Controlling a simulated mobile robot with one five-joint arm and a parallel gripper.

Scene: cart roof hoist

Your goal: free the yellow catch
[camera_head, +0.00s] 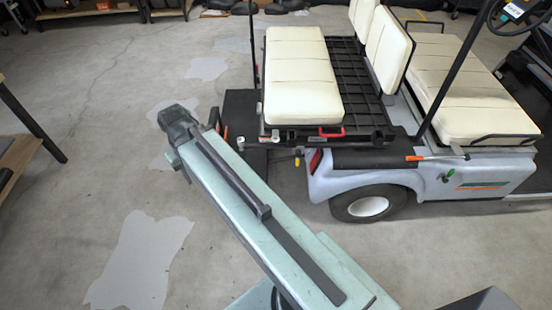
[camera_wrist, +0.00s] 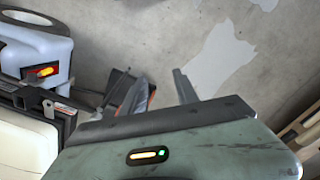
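A small yellow piece (camera_head: 297,162), likely the yellow catch, shows under the rear edge of the cart's back seat, left of the red tail light. It is too small to tell its position. I cannot make it out for certain in the wrist view. My gripper (camera_wrist: 160,87) is open and empty, with a clear gap between its two dark fingers. Bare floor and a dark panel of the cart show beyond them. In the head view my arm reaches to the left of the cart's rear, and the fingers are mostly hidden behind its end.
The cart's cream rear seat (camera_head: 300,80) sits beside a black slatted rack (camera_head: 358,90). A red handle (camera_head: 332,132) is at the rack's rear edge. An orange-handled tool (camera_head: 425,157) lies on the fender. The floor left of the cart is clear; a workbench stands at far left.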

